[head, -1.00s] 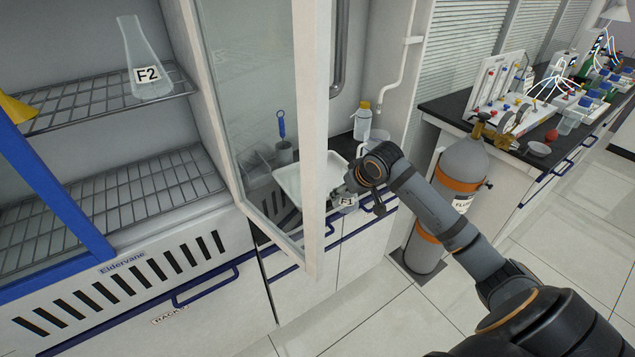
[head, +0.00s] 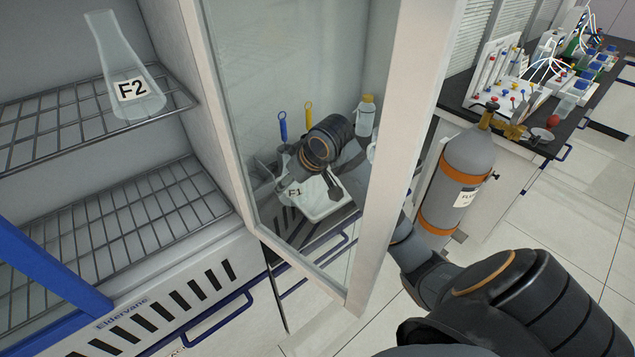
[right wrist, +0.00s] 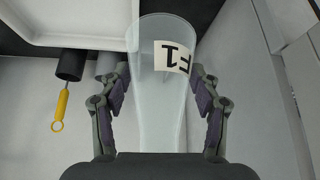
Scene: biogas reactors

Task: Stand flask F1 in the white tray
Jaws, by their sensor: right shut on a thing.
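Flask F1 (right wrist: 160,105), clear glass with a black-on-white label, is between the fingers of my right gripper (right wrist: 160,82), which is shut on it. In the head view my right gripper (head: 308,182) shows through the glass door, with the F1 label (head: 295,192) in front of the left part of the white tray (head: 325,210). The tray rim also shows at the upper left of the right wrist view (right wrist: 75,42). The flask's far end overlaps the tray edge in that view; I cannot tell whether they touch. My left gripper is not in view.
The open glass door (head: 375,200) stands between the head camera and the tray. Flask F2 (head: 130,85) stands on the upper wire shelf. A dark holder with a yellow-handled tool (right wrist: 62,100) and a capped bottle (head: 365,115) are near the tray. A gas cylinder (head: 460,185) stands at right.

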